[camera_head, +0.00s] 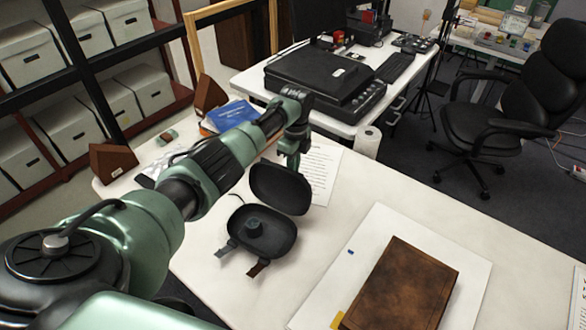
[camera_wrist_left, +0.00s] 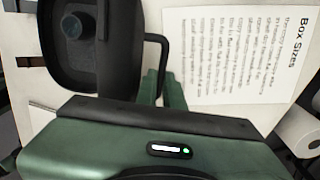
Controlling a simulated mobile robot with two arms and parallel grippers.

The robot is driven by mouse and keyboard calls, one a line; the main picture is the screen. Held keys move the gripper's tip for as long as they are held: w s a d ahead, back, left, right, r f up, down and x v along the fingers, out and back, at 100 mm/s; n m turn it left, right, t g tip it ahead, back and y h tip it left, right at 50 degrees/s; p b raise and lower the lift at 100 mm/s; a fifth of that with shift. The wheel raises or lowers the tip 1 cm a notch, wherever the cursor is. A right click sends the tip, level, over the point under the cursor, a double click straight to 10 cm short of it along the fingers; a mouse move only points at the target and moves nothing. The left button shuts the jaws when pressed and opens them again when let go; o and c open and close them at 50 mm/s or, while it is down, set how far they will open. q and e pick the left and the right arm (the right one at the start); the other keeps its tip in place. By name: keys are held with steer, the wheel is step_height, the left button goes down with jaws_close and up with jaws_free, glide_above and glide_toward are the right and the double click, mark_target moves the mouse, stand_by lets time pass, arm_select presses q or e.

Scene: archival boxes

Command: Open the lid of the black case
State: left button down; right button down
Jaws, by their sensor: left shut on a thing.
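The small black case stands open on the white table, its lid (camera_head: 280,188) tilted up behind its base (camera_head: 260,238). A dark round object (camera_head: 254,227) sits inside the base. My left gripper (camera_head: 292,162) comes from above and behind the lid and is shut at the lid's upper edge. In the left wrist view the case base (camera_wrist_left: 70,65) is at the left, the lid (camera_wrist_left: 118,45) shows nearly edge-on, and a thin black handle loop (camera_wrist_left: 164,55) runs from it to the green fingers (camera_wrist_left: 155,90). My right gripper is not in view.
A printed sheet (camera_head: 323,170) lies behind the lid and also shows in the left wrist view (camera_wrist_left: 235,55). A brown book (camera_head: 402,285) lies on a white board (camera_head: 465,265) to the right. Blue books (camera_head: 232,115) lie behind my arm. Table is clear between the case and board.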

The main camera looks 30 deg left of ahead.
arm_select(q)
steer(key=c, duration=1.5)
jaws_free()
steer(key=shift+r, duration=0.1)
steer(key=r, duration=0.5)
steer(key=r+b, duration=0.1)
steer(key=r, duration=0.1)
steer(key=shift+w+r, duration=0.35)
